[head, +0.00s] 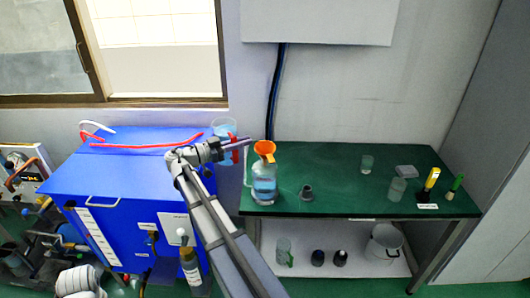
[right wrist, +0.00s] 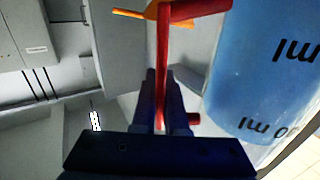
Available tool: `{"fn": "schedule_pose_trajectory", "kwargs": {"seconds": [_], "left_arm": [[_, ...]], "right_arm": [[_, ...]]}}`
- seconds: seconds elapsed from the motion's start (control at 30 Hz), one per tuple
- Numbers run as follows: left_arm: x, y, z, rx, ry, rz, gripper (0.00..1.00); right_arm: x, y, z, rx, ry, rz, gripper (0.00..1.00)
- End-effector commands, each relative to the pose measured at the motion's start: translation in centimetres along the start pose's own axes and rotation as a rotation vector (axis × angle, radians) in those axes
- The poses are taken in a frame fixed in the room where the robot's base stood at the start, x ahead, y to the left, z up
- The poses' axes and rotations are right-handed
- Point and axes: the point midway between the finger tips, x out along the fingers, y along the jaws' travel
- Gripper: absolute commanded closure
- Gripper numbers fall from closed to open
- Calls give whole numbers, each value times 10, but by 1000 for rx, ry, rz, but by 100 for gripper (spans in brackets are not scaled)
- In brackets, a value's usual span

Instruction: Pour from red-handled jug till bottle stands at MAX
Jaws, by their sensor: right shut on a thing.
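The red-handled jug (head: 223,127) is clear with blue liquid in it and is held above the left end of the green table. My right gripper (head: 238,143) is shut on its red handle; the right wrist view shows the handle (right wrist: 163,65) between the two fingers (right wrist: 162,100) and the blue jug wall (right wrist: 270,70) to the right. The bottle (head: 264,187) stands on the table, with blue liquid in its lower part and an orange funnel (head: 265,148) in its neck. The jug is left of the funnel; no stream can be made out.
Glass beakers (head: 397,189) and yellow and green handled tools (head: 431,178) are farther right on the green table (head: 340,165). A blue cabinet (head: 120,190) with a red hose (head: 145,146) is at left.

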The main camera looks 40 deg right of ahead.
Motion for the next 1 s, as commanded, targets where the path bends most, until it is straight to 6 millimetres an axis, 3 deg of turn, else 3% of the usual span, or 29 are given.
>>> {"fn": "schedule_pose_trajectory", "kwargs": {"seconds": [0.1, 0.4, 1.0], "left_arm": [[25, 2, -2, 0, 0, 0, 15], [60, 6, -4, 0, 0, 0, 15], [70, 7, -4, 1, 0, 0, 15]], "right_arm": [[2, 1, 24, 2, 3, 6, 100], [4, 3, 59, 2, 3, 12, 100], [4, 4, 70, 2, 3, 13, 100]]}}
